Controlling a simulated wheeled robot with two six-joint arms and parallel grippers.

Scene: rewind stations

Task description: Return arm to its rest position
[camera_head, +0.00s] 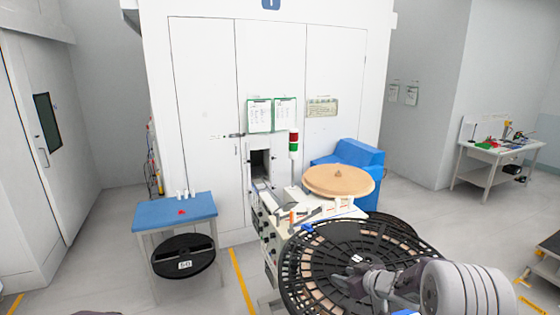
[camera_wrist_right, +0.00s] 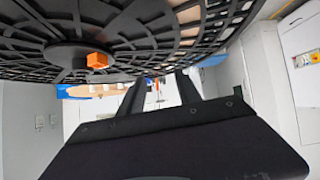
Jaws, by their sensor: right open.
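My right arm (camera_head: 465,290) comes in from the lower right in the head view. Its gripper (camera_head: 350,280) is over or beside a large black slotted reel (camera_head: 300,272); the exact gap cannot be told. In the right wrist view, the two dark fingers of the right gripper (camera_wrist_right: 162,88) stand apart with nothing seen between them. The black reel also fills the top of that view (camera_wrist_right: 150,25), with an orange hub nut (camera_wrist_right: 97,60) at its centre. My left gripper is not in view.
A machine with a tan round disc (camera_head: 338,180) and a red-green signal light (camera_head: 293,145) stands behind the reel. A blue-topped table (camera_head: 160,213) is at left, with another black reel (camera_head: 183,258) beneath. A workbench (camera_head: 495,155) is far right. Floor between is clear.

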